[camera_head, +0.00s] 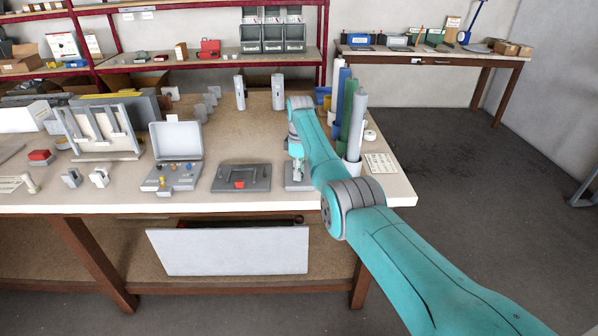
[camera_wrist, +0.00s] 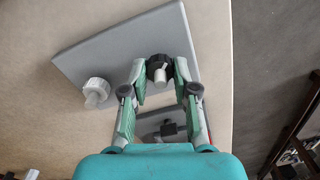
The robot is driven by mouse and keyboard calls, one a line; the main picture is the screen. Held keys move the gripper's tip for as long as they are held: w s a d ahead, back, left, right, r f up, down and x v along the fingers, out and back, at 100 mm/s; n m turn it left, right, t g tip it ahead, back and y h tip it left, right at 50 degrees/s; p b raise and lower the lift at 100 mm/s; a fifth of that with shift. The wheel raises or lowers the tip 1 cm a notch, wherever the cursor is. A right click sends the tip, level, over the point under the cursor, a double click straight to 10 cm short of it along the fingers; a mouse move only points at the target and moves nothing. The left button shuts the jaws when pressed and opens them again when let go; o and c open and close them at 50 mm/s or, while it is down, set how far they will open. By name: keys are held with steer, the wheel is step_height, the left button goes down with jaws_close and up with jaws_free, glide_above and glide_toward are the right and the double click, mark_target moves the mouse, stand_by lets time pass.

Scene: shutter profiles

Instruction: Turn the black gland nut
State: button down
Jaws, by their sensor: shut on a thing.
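The black gland nut (camera_wrist: 157,65) sits on a grey plate (camera_wrist: 90,50) in the wrist view, with a light grey stub at its middle. My gripper (camera_wrist: 160,78) has its green-padded fingers on either side of the nut and is shut on it. A white gland nut (camera_wrist: 96,92) stands on the same plate, to the left and apart from my fingers. In the head view my gripper (camera_head: 296,170) is low over the plate (camera_head: 297,186) near the bench's front edge. The black nut is hidden there.
A dark fitting (camera_wrist: 169,129) shows between my fingers, nearer the wrist. In the head view, upright rolls (camera_head: 352,120) stand close to the right of my arm. A grey fixture with a red part (camera_head: 240,179) and an open case (camera_head: 174,150) lie to the left.

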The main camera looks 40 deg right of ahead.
steer(key=n, duration=0.5)
steer(key=shift+n, duration=0.3)
stand_by(0.4)
steer(key=c, duration=0.9)
jaws_free()
steer(key=shift+r, duration=0.15)
step_height(320, 180, up, 12)
steer(key=shift+w+f, duration=0.1)
steer(key=shift+w, duration=0.05)
